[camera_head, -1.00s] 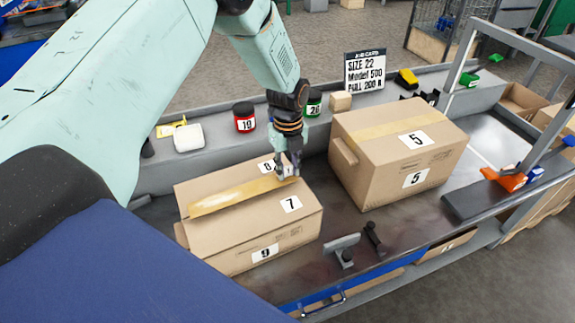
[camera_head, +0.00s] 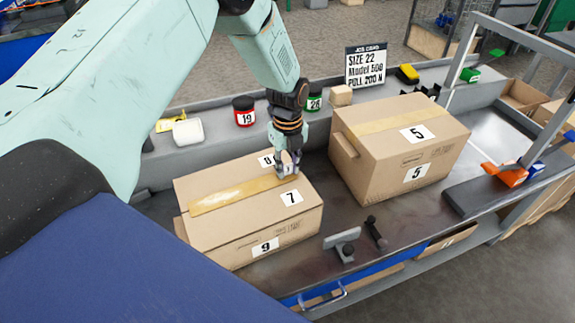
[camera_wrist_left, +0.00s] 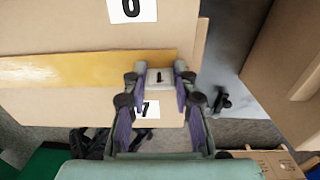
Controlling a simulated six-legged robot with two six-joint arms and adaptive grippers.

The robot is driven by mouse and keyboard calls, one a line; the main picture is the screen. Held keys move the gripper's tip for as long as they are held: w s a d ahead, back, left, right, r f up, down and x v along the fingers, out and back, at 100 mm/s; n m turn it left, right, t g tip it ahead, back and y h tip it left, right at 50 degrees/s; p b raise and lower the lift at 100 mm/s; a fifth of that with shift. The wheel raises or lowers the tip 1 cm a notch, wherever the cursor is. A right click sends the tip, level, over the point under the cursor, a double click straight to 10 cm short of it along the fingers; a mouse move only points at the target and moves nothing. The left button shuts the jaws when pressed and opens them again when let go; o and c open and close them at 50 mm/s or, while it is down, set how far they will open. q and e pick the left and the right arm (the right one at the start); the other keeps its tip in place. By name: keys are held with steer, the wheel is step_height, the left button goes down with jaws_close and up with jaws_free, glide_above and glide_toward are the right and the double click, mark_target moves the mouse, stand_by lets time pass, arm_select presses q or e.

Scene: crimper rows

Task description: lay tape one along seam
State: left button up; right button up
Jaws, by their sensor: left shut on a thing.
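The carton (camera_head: 215,232), labelled 7 and 9, stands on the bench at the left. A yellow-brown tape strip, tape one (camera_head: 225,193), lies across its top, and it also shows in the wrist view (camera_wrist_left: 80,68). My left gripper (camera_head: 286,171) is at the strip's right end, low over the carton top. In the wrist view its fingers (camera_wrist_left: 160,82) are shut on a small pale end tab with a dark upright mark. The seam under the strip is hidden. My right gripper is not in view.
A second carton (camera_head: 390,150), labelled 5, stands close to the right. Behind are a jar labelled 19 (camera_head: 244,111), a white roll (camera_head: 188,132) and a job card (camera_head: 365,66). Small dark fixtures (camera_head: 346,242) stand in front. An orange tool (camera_head: 512,174) is at the right.

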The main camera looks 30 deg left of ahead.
arm_select(q)
steer(key=o, duration=0.8)
step_height(320, 180, up, 12)
stand_by(0.3)
stand_by(0.5)
